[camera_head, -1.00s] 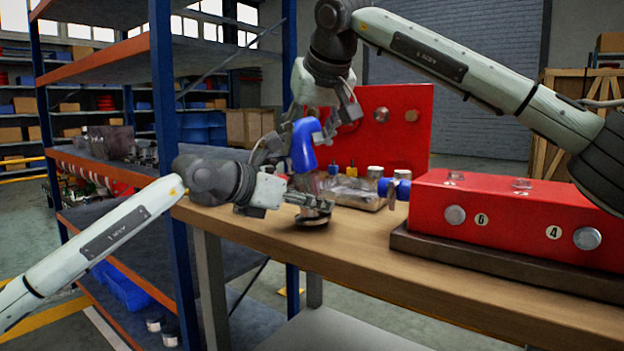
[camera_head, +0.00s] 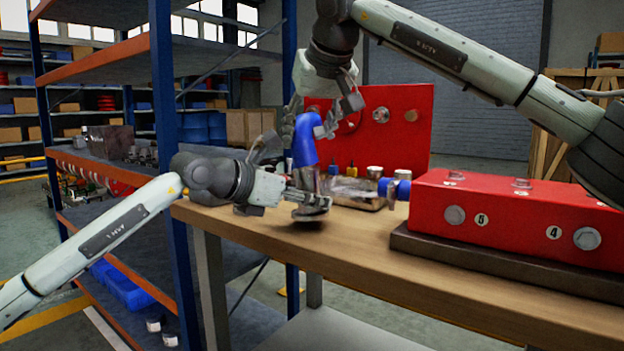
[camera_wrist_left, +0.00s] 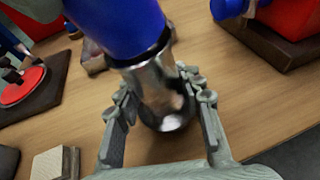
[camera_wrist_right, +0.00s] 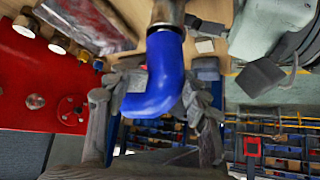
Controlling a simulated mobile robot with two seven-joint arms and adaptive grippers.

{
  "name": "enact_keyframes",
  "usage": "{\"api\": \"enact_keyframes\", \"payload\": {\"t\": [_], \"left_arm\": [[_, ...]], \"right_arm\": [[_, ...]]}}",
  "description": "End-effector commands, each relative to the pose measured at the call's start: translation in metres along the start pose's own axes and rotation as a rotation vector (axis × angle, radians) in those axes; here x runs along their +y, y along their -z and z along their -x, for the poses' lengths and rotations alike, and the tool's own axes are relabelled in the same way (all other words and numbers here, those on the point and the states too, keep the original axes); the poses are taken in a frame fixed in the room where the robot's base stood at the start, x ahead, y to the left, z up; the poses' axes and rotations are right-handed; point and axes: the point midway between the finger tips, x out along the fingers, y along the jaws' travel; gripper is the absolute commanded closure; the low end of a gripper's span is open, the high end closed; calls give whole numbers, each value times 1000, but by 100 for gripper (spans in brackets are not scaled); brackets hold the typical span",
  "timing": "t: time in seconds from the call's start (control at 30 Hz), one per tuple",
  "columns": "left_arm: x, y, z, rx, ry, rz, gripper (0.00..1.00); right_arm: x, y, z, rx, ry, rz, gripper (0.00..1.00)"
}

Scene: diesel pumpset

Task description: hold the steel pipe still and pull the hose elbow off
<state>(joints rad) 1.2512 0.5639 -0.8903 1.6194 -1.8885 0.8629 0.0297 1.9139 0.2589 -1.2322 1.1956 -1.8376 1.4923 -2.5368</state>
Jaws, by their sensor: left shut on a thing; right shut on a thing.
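The blue hose elbow (camera_head: 304,148) sits over the top of the steel pipe (camera_head: 310,181); the left wrist view shows the elbow (camera_wrist_left: 122,28) covering the upper end of the shiny pipe (camera_wrist_left: 158,88). My left gripper (camera_head: 312,199) is shut around the pipe low down, near its dark foot. My right gripper (camera_head: 308,128) comes from above and is shut on the elbow, which fills the space between its fingers in the right wrist view (camera_wrist_right: 152,85). The pipe's foot looks slightly tilted. I cannot tell whether it touches the bench.
The wooden bench (camera_head: 365,245) is bare in front of the pipe. A red block (camera_head: 510,215) on a dark base stands at the right, with a blue hose stub (camera_head: 394,188) beside it. A red panel (camera_head: 400,125) stands behind. Blue-and-orange shelving (camera_head: 163,110) stands close at the left.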

Motion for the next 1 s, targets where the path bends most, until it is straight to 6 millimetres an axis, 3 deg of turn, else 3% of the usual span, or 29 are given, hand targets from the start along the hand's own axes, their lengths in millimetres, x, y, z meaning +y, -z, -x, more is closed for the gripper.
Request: {"api": "enact_keyframes", "payload": {"t": [0.03,0.07,0.27,0.8,1.0], "left_arm": [[-3,22,-8,46,9,5,100],[-3,22,-8,46,9,5,100],[-3,18,-7,39,8,4,100],[-2,10,-4,23,5,2,100],[-3,10,-4,23,5,2,100]], "right_arm": [[-1,12,13,40,5,1,100],[-1,12,13,40,5,1,52],[-1,10,10,32,4,2,27],[-2,6,8,20,4,2,27],[-2,7,29,25,3,3,27]]}}
